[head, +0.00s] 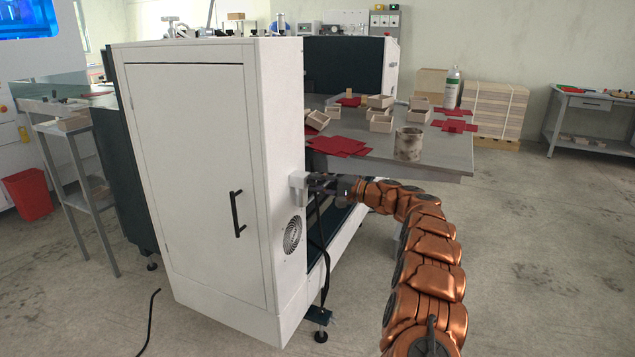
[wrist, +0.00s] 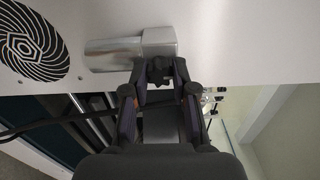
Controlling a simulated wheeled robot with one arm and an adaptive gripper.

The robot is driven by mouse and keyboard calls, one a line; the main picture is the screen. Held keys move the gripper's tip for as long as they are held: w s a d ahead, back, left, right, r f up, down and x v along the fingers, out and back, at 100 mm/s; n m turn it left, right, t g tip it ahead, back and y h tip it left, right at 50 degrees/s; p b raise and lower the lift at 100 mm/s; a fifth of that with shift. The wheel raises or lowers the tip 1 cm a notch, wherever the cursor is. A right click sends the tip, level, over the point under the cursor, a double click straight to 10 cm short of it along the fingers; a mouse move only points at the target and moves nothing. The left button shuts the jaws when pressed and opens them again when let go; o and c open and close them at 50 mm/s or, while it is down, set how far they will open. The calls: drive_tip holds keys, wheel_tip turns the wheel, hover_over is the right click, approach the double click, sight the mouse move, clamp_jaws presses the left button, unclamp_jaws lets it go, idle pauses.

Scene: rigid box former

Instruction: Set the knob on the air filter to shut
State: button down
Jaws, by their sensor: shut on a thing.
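The air filter (head: 298,184) is a small light-grey metal unit on the side of the white cabinet. In the wrist view the air filter (wrist: 112,53) is a silver cylinder joined to a squarish block. A small dark knob (wrist: 158,70) sits at the block, between my fingertips. My gripper (head: 320,184) reaches the filter from the right. In the wrist view my gripper (wrist: 161,77) is shut on the knob. The fingers partly hide it, and its setting cannot be read.
The white cabinet (head: 200,170) has a black door handle (head: 236,214) and a round fan grille (head: 293,235) below the filter. A dark cable hangs below the filter. A worktable (head: 440,160) with boxes, red card blanks and a container (head: 408,144) stands just above and behind my arm.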

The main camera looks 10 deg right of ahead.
drive_tip(key=c, duration=0.9)
unclamp_jaws()
drive_tip(key=shift+d, duration=0.15)
drive_tip(key=v, duration=1.2)
